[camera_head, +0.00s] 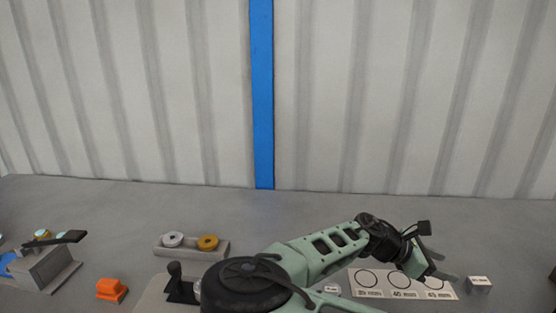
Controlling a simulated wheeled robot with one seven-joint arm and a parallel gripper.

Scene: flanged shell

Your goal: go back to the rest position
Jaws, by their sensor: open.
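My gripper (424,257) is at the right end of my green arm, low in the view. It hangs above the right part of a white card (378,275) printed with circles and labels. Its jaws are open, and I see nothing between them. The arm covers part of the table's front middle.
A grey tray (164,251) holds a silver ring (172,239) and a gold ring (208,242). An orange block (111,289) and a grey fixture with a black lever (45,268) stand at left. The back table is clear before a corrugated wall.

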